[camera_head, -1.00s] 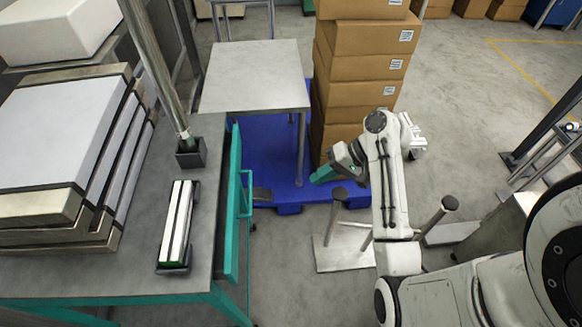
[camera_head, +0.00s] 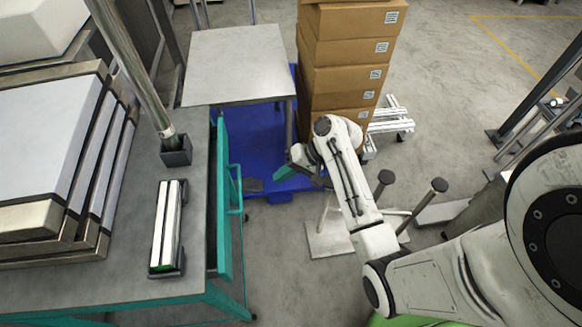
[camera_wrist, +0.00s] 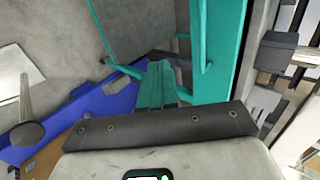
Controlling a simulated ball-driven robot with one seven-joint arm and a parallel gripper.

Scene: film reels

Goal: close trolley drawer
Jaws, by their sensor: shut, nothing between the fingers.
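The trolley (camera_head: 190,232) has a grey top and a teal frame at the left of the head view. Its teal drawer front (camera_head: 224,205) stands a little out from the right edge of the top, with a narrow dark gap between. A teal bar handle (camera_head: 236,190) is on its outer face. My gripper (camera_head: 280,173) has teal fingers and is shut and empty, to the right of the handle and apart from it. In the wrist view the shut fingers (camera_wrist: 157,82) point toward the teal drawer front (camera_wrist: 218,50), which is just to their right.
A blue pallet (camera_head: 257,150) lies behind my gripper, with a grey table (camera_head: 238,62) over it. A stack of cardboard boxes (camera_head: 345,75) stands just behind my arm. A stand with upright posts (camera_head: 330,240) is beneath my arm. Floor between trolley and stand is clear.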

